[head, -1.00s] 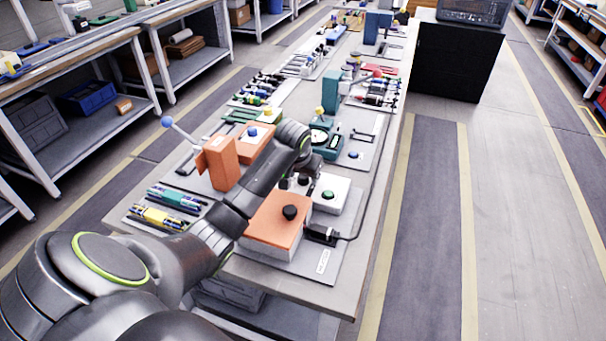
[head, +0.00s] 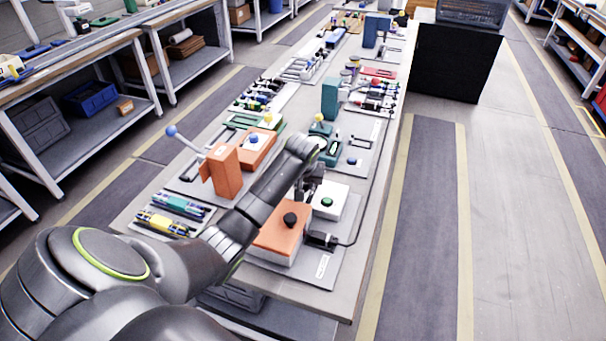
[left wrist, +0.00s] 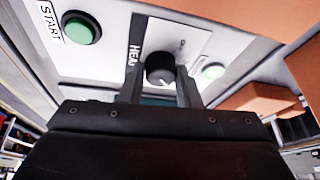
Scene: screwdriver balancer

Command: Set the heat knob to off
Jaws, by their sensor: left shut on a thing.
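The heat knob (left wrist: 160,68) is a round black knob on a white plate with the word HEAT beside it, in the left wrist view. A white pointer mark on it faces the lower right of that view. A small mark like a 0 is printed on the plate above and right of the knob. My left gripper (left wrist: 160,82) is shut on the knob, one finger on each side. In the head view my left gripper (head: 308,188) is down by the white box (head: 334,194), and my own arm hides the knob. My right gripper is out of view.
In the head view an orange-topped box (head: 270,241) with a black knob (head: 290,220) stands just in front. An orange block (head: 223,172) stands left.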

